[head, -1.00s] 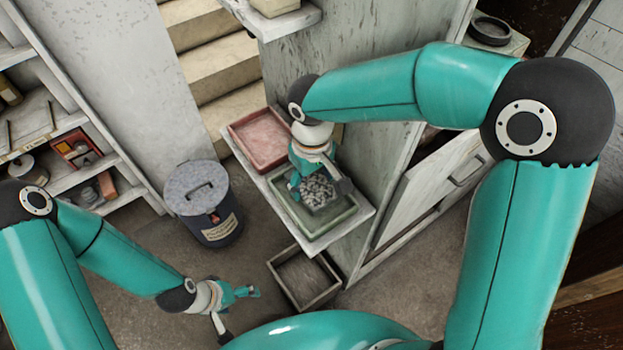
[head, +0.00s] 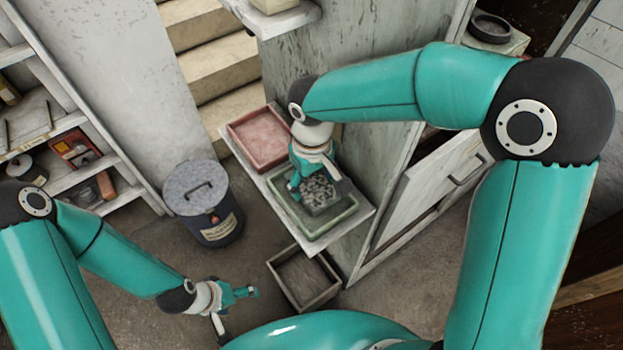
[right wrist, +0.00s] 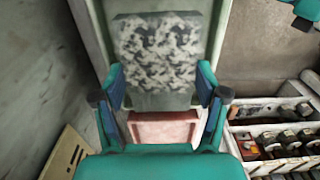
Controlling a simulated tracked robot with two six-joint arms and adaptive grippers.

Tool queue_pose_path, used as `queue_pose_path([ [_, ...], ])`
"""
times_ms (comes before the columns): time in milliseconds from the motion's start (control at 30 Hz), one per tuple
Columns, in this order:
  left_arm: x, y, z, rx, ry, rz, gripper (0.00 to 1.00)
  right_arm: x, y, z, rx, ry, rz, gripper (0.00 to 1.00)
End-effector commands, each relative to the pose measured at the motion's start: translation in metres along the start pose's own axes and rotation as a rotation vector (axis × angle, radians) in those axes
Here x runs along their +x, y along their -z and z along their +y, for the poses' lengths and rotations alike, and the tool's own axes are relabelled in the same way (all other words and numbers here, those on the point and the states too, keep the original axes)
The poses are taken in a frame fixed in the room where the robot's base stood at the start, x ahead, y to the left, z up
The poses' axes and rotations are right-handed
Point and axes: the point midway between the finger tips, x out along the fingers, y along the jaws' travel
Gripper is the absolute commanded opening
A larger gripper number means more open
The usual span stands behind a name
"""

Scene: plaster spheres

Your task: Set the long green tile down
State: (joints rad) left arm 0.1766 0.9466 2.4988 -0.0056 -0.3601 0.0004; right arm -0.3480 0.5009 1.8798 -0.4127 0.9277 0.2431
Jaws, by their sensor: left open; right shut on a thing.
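A slab (head: 318,192) with a mottled black, white and grey face and a dull grey-green edge is held by my right gripper (head: 319,187). In the right wrist view the slab (right wrist: 160,50) sits between the two fingers of the right gripper (right wrist: 159,88), which is shut on it. The slab lies within the outline of a pale green tray (head: 338,219); I cannot tell whether it touches the tray's floor. No plain green tile shows. My left gripper (head: 238,313) is open and empty, low over the floor at the bottom left.
A pink tray (head: 262,140) sits behind the green one on the same white shelf (head: 358,213). An empty wooden box (head: 303,279) stands on the floor below. A lidded dark bin (head: 207,205) stands left. A grey wall panel rises close to the right of the trays.

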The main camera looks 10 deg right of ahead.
Motion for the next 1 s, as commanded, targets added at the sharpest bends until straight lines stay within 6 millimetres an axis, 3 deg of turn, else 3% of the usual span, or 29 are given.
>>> queue_pose_path([
  [1000,0.016,0.0,-0.006,0.0,0.0,0.0,0.86,0.02,0.001,-0.001,-0.001,0.0,0.002,0.16],
])
